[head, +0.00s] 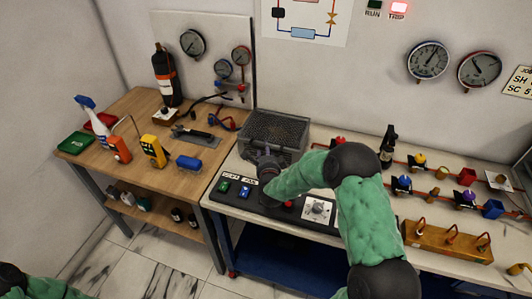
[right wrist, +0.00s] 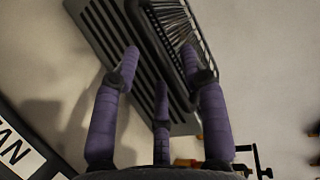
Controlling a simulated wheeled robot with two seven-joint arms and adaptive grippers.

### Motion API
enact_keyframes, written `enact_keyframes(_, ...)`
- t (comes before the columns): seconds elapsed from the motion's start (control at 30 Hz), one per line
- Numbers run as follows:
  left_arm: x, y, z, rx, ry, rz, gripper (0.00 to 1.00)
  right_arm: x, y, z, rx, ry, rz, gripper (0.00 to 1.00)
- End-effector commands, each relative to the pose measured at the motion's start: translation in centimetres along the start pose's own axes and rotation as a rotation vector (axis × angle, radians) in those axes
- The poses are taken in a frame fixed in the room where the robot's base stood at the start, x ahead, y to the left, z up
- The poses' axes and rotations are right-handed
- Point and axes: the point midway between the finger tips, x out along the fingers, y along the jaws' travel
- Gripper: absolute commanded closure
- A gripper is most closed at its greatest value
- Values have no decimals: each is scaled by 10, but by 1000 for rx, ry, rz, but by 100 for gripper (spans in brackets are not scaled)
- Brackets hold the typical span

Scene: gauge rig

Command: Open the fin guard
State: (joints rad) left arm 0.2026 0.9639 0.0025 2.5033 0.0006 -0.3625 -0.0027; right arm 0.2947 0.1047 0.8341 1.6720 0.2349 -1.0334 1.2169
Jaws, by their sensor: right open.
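The fin guard (head: 275,130) is a dark grey mesh cover on a box at the back of the bench, left of centre. In the right wrist view, a wire frame (right wrist: 205,55) lies over thin fins beside a grey slotted panel (right wrist: 95,35). Whether the guard is fully closed is unclear. My right gripper (head: 267,162) is just in front of the box. In the right wrist view its purple fingers (right wrist: 163,75) are spread and empty, overlapping the panel and frame; contact cannot be told. My left gripper is out of view.
A black control panel (head: 245,188) with switches and a dial (head: 317,209) lies below my right forearm. A wooden table (head: 140,108) with tools adjoins on the left. Valves and pipes (head: 430,190) fill the bench's right side. A wooden block with hooks (head: 447,241) sits near the front.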

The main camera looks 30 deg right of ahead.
Motion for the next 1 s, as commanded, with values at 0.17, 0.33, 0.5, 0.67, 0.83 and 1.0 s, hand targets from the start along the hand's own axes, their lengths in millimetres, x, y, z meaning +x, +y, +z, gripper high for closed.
enact_keyframes(0.17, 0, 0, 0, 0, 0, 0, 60, 4, -1, 0, 0, 0, -1, 56)
enact_keyframes(0.33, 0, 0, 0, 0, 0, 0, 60, 4, -1, 0, 0, 0, -1, 56)
enact_keyframes(0.5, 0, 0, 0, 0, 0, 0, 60, 4, -1, 0, 0, 0, -1, 100)
enact_keyframes(0.67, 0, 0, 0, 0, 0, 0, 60, 3, -1, 0, 0, 0, 0, 100)
enact_keyframes(0.83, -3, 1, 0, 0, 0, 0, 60, 3, -4, 0, 3, 0, 6, 100)
enact_keyframes(1.0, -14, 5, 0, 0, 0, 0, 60, 1, -15, 1, 16, 0, 35, 100)
